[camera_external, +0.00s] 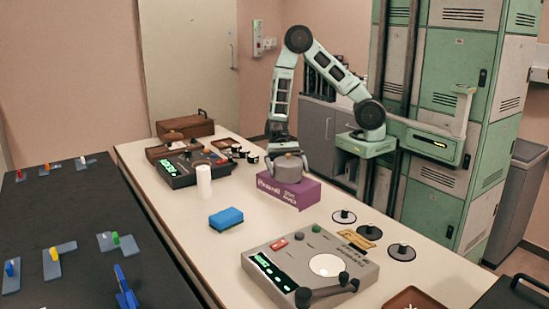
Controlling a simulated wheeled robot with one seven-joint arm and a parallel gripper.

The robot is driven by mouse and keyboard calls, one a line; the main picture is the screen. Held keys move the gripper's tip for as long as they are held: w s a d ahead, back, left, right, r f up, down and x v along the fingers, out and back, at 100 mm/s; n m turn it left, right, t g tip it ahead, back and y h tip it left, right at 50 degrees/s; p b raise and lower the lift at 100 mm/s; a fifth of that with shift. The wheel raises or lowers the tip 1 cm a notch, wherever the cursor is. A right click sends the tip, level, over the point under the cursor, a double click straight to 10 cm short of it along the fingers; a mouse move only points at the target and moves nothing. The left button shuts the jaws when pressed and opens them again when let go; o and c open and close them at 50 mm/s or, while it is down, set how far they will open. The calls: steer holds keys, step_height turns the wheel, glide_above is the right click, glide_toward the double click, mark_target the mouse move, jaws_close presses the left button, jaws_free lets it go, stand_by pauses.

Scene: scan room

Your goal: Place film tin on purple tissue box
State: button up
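The purple tissue box (290,193) stands on the white table, right of its middle, with white lettering on its front. A round grey tin, which looks like the film tin (288,168), sits at the top of the box, upright. My gripper (286,152) comes down from above, right over the tin, with finger parts beside it. I cannot tell whether the fingers press on the tin or stand apart from it. Whether the tin rests fully on the box or is held just over it is also too small to tell.
A grey scanner device (315,265) stands at the front of the table, with black reels (401,252) to its right. A blue sponge (226,218), a white cylinder (204,181) and a dark device (187,168) lie to the left. Bare tabletop (262,224) lies before the box.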

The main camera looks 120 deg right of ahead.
steer(key=shift+d+r, duration=0.1)
steer(key=shift+r, duration=0.1)
steer(key=v, duration=1.2)
steer(key=shift+w+r, duration=0.1)
